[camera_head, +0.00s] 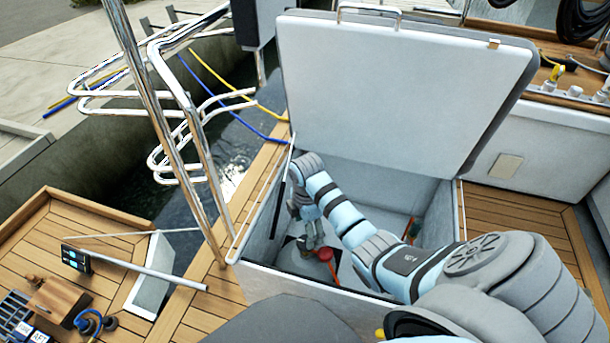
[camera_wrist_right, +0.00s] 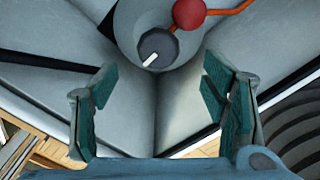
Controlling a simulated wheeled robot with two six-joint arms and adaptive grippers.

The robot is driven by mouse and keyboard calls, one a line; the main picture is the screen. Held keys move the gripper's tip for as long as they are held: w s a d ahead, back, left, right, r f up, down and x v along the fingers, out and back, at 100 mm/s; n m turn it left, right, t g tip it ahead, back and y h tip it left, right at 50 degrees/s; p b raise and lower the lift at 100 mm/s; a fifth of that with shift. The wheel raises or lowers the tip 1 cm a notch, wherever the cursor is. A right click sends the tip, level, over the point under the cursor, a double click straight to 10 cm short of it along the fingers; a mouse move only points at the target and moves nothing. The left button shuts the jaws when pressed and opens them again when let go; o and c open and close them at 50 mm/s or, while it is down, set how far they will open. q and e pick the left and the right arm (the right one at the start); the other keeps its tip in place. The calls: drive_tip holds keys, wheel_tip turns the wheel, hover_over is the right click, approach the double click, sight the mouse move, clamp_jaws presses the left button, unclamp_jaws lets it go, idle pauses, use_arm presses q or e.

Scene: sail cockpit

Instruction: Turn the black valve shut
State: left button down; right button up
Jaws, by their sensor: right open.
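The black valve (camera_wrist_right: 158,48) is a dark faceted knob with a white mark pointing to the lower left in the right wrist view. It sits on a round grey body (camera_wrist_right: 135,20). My right gripper (camera_wrist_right: 160,112) is open and empty, with its teal-padded fingers wide apart. The knob lies ahead of the fingers, roughly centred between them, with no contact visible. In the head view my right gripper (camera_head: 311,238) reaches down inside an open locker (camera_head: 270,285). I cannot make out the knob there. My left gripper is out of view.
A red ball (camera_wrist_right: 189,13) with an orange-red line is close beside the knob. The locker walls stand around my arm, and its white lid (camera_head: 400,90) is raised behind. A steel rail (camera_head: 165,110) stands at the left. A wooden box (camera_head: 58,298) lies on the deck.

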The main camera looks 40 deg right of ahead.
wheel_tip(320, 180, down, 6)
drive_tip(key=shift+w+f+b, duration=0.1)
drive_tip(key=shift+w+b, duration=0.05)
drive_tip(key=shift+b, duration=0.95)
drive_tip(key=shift+f, duration=0.15)
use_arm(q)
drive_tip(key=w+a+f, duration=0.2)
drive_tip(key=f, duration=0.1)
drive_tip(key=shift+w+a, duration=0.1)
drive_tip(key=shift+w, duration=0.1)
use_arm(e)
drive_tip(key=shift+c, duration=0.3)
drive_tip(key=c, duration=1.1)
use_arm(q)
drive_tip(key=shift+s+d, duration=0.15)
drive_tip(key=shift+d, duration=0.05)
use_arm(e)
drive_tip(key=shift+o, duration=0.2)
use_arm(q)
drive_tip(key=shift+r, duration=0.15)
